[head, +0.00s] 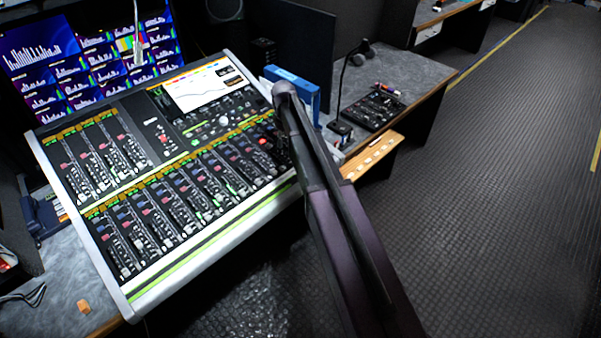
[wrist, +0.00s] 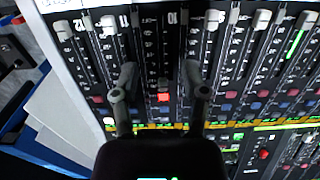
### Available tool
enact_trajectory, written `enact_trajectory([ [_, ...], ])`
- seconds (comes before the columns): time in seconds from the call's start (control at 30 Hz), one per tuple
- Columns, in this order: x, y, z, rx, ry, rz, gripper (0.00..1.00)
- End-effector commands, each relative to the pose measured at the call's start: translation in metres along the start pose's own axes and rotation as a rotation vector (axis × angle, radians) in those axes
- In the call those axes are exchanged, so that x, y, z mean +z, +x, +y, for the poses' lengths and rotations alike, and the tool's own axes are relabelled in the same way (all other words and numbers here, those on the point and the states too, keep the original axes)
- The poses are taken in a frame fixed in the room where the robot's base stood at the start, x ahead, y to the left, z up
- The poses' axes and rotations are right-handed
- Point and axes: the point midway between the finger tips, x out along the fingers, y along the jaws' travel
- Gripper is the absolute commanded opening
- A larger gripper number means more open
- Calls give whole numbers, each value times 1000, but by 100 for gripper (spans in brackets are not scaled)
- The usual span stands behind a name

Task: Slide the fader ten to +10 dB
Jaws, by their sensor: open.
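The mixing console (head: 112,258) shows in the head view with rows of faders. In the wrist view the channel strips are upside down, with the number 10 (wrist: 172,18) on the strip between 11 and 9. Fader ten's track (wrist: 166,60) runs between the fingers; I cannot make out its cap clearly. My gripper (wrist: 160,82) is open, its two dark fingers apart on either side of strip ten. No object shows between the fingers except the console surface behind. In the head view my arm reaches over the console's right end, and the fingers cannot be made out.
Pale caps of neighbouring faders (wrist: 213,18) (wrist: 262,19) stand close on both sides. A monitor wall (head: 60,60) is behind the console. A blue binder (head: 297,88) and a black control panel (head: 374,108) are to the right. Open floor (head: 500,190) lies further right.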

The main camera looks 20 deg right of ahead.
Motion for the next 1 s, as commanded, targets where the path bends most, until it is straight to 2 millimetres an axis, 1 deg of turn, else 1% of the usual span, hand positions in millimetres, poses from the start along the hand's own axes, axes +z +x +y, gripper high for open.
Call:
enact_trajectory([
  [0.03,0,-9,0,0,0,0,57],
  [0.57,0,-50,0,0,0,0,57],
  [0.63,10,-44,-5,1,24,2,57],
  [1.0,53,-33,-29,4,207,21,57],
])
